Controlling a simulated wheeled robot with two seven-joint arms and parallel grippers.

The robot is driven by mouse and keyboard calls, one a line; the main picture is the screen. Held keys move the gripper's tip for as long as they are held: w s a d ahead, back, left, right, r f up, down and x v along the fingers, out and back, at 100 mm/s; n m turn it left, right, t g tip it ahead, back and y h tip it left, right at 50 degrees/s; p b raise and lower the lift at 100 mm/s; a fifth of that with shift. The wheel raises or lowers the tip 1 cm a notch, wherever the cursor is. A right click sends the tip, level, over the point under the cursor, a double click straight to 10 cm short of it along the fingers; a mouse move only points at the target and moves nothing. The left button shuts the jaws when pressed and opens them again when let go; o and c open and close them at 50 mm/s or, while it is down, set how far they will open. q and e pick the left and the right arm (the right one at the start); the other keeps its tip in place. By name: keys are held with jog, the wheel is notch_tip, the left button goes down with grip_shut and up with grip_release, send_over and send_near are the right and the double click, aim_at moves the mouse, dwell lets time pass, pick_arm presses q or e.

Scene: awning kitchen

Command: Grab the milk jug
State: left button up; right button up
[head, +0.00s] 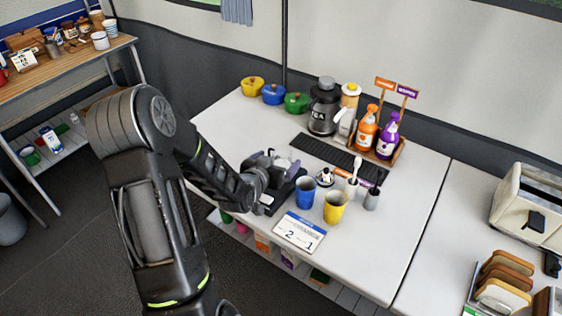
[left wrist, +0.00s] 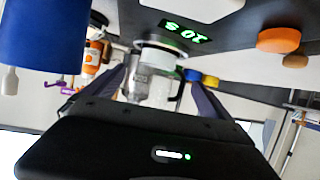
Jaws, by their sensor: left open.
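A small pale, shiny jug (left wrist: 155,82), which looks like the milk jug, stands between the two fingers of my left gripper in the left wrist view. That view is upside down. My left gripper (head: 281,165) is open around the jug, with a finger on each side; I cannot tell whether either touches it. In the head view the gripper and wrist hide most of the jug. The jug appears to be on a black scale (head: 286,193), whose green digits (left wrist: 186,31) show in the wrist view. My right gripper is not in view.
A blue cup (head: 304,192) stands close to the right of the gripper, with a yellow cup (head: 334,207) beyond it. A calendar card (head: 299,232) lies at the front edge. A coffee pot (head: 323,107) and syrup bottles (head: 366,128) stand behind. The white counter is clear at left.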

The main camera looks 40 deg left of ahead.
aim_at(282, 156)
pick_arm(q)
jog(key=p+x, duration=0.1)
jog(key=x, duration=0.3)
jog(key=shift+w+a+f, duration=0.1)
jog(key=shift+w+f, duration=0.05)
jog(key=shift+w, duration=0.05)
jog(key=shift+c, duration=0.4)
jog(key=c, duration=1.6)
jog(key=shift+r, duration=0.2)
jog(key=shift+r+b, duration=0.5)
jog(key=shift+r, duration=4.35)
